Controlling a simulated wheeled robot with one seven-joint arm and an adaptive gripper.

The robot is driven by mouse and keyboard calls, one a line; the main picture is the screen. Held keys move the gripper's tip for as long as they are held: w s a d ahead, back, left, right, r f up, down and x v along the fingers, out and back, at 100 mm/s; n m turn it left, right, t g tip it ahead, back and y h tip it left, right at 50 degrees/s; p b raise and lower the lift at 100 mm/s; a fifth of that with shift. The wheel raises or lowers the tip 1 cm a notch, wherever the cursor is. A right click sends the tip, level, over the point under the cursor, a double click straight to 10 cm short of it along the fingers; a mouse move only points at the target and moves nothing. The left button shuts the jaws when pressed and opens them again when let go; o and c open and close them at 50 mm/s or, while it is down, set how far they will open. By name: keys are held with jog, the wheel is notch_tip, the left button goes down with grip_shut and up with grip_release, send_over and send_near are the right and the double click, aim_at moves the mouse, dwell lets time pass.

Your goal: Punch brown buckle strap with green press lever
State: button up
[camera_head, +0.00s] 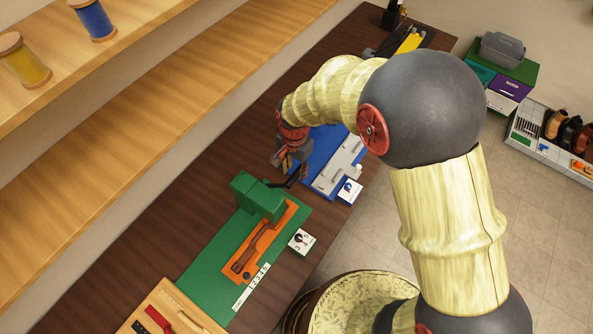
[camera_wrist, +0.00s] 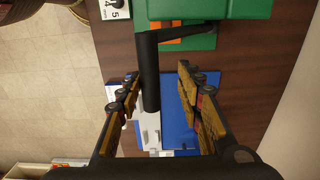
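The green press (camera_head: 257,196) stands on a green mat, and part of its body shows at the top of the wrist view (camera_wrist: 225,8). Its dark lever (camera_head: 290,182) sticks out toward my gripper. In the wrist view the black lever bar (camera_wrist: 150,80) lies between my fingers, nearer the left one, with gaps visible on both sides. The brown buckle strap (camera_head: 246,260) lies in an orange holder (camera_head: 285,228) running under the press. My gripper (camera_wrist: 158,72) is open around the lever; in the head view it (camera_head: 290,163) is small and partly dark.
A blue board with a grey fixture (camera_head: 337,168) lies just beyond the lever. A small dial card (camera_head: 301,241) sits beside the mat (camera_head: 207,268). A wooden tray (camera_head: 165,310) is at the near end. Wooden shelves (camera_head: 170,100) with thread spools run along the left.

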jog(key=shift+d, duration=0.1)
jog(key=shift+s+r+p, duration=0.1)
jog(key=shift+r+p, duration=0.45)
jog(key=shift+r, duration=0.2)
jog(key=shift+r+p, duration=1.15)
jog(key=shift+r, duration=1)
